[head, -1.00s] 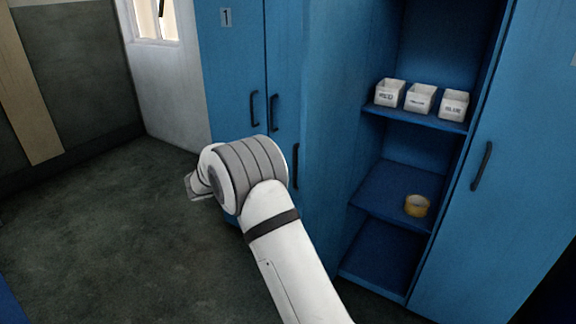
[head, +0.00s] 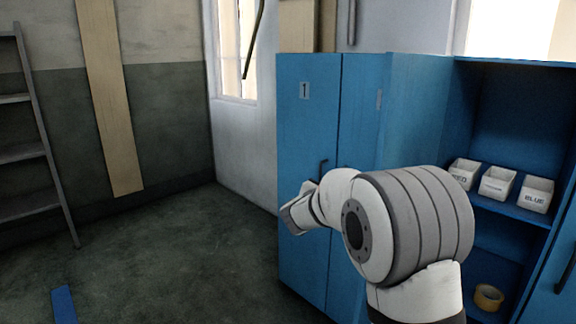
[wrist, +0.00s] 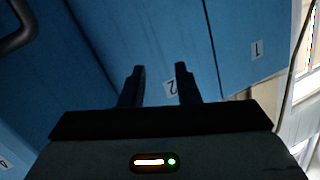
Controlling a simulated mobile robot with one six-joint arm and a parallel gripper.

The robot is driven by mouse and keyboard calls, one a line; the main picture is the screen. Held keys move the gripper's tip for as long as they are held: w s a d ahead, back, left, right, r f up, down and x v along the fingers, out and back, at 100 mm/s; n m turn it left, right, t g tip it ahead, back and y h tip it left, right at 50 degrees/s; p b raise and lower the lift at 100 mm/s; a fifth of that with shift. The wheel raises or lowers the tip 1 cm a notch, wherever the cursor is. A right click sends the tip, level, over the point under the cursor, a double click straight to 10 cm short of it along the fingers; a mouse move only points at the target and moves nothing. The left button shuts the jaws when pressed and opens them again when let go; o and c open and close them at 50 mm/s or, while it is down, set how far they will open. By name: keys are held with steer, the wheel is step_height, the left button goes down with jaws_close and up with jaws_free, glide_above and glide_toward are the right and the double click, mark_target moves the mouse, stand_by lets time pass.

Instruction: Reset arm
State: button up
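My white and grey arm fills the centre right of the head view, in front of the blue lockers. The fingers are not clear there; the wrist end points left. In the wrist view, my gripper (wrist: 158,70) shows two dark fingers with a clear gap between them. It is open, and nothing is held. Blue locker doors marked "2" (wrist: 172,87) and "1" (wrist: 257,50) lie beyond the fingers, with no contact visible.
The open blue locker holds white bins RED (head: 461,174), a middle one (head: 496,184) and BLUE (head: 536,194), and a yellow roll (head: 488,297) lower down. A grey ladder (head: 40,150) stands at left. The floor at left is mostly clear.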

steer(key=s+a+r+n+g+y+p, duration=0.2)
steer(key=s+n+y, duration=0.25)
steer(key=s, duration=0.35)
steer(key=s+a+r+n+g+y+p, duration=0.1)
steer(key=s+a+r+n+y+p, duration=0.15)
steer(key=s+y, duration=0.4)
steer(key=s+d+f+g+p, duration=0.1)
steer(key=s+d+f+g, duration=0.1)
steer(key=s, duration=0.7)
steer(key=s+d+f+n+g+h+p, duration=0.1)
steer(key=s+g, duration=0.3)
steer(key=s, duration=0.5)
steer(key=s+d+f+n+g+h+p, duration=0.1)
steer(key=s+d+f+g+p, duration=0.1)
steer(key=s, duration=0.7)
steer(key=shift+s+d+f+g, duration=0.3)
steer(key=shift+d+f+g, duration=0.1)
steer(key=shift+d, duration=0.15)
